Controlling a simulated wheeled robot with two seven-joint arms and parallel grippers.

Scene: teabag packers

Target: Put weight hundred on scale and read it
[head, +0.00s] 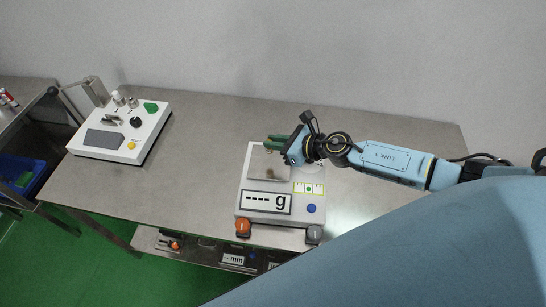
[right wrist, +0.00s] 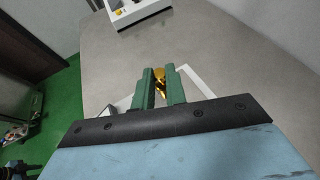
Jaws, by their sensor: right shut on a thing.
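The white scale (head: 285,218) stands on the steel table, with a square metal pan (head: 262,160) on top. Its display (head: 266,202) shows four dashes and "g", no number. My right gripper (head: 272,143) is over the back part of the pan, its green fingers pointing left. In the right wrist view the fingers are shut on a brass-coloured weight (right wrist: 160,76). Its marking cannot be read. A small brownish patch shows on the pan in the head view and looks like a reflection. Whether the weight touches the pan cannot be told. My left gripper is not in view.
A white device (head: 122,155) with a dark screen and knobs stands at the table's left; part of it (right wrist: 139,14) shows in the wrist view. The steel table (head: 195,180) is clear between it and the scale. A blue bin (head: 22,172) is at far left.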

